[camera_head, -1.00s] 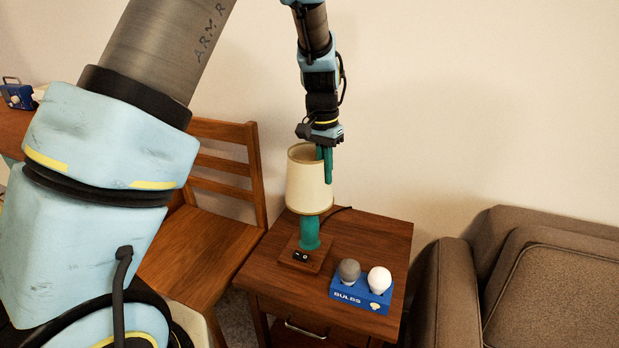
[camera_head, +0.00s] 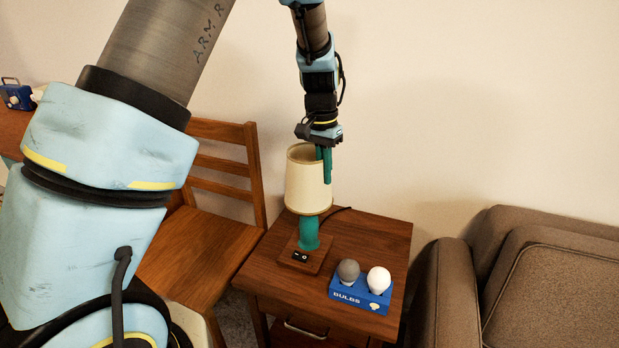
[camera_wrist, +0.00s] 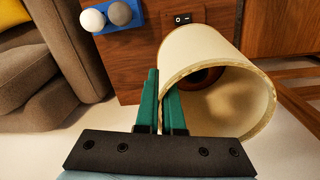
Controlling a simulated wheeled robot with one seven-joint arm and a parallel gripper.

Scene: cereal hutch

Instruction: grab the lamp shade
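The cream lamp shade (camera_head: 303,185) sits upright on a lamp with a teal stem (camera_head: 309,234) and a square wooden base with a switch. My gripper (camera_head: 325,172) points down at the right side of the shade's top rim. In the wrist view, the green fingers of my gripper (camera_wrist: 161,88) straddle the wall of the shade (camera_wrist: 207,52). One finger is inside the opening and one is outside, close together with the wall pinched between them. The inside fingertip is partly hidden by the shade.
The lamp stands on a wooden side table (camera_head: 375,235). A blue bulb box (camera_head: 360,295) holds a grey bulb (camera_head: 348,271) and a white bulb (camera_head: 379,280). A wooden chair (camera_head: 200,245) is on the left, a brown sofa (camera_head: 550,275) on the right, and a wall behind.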

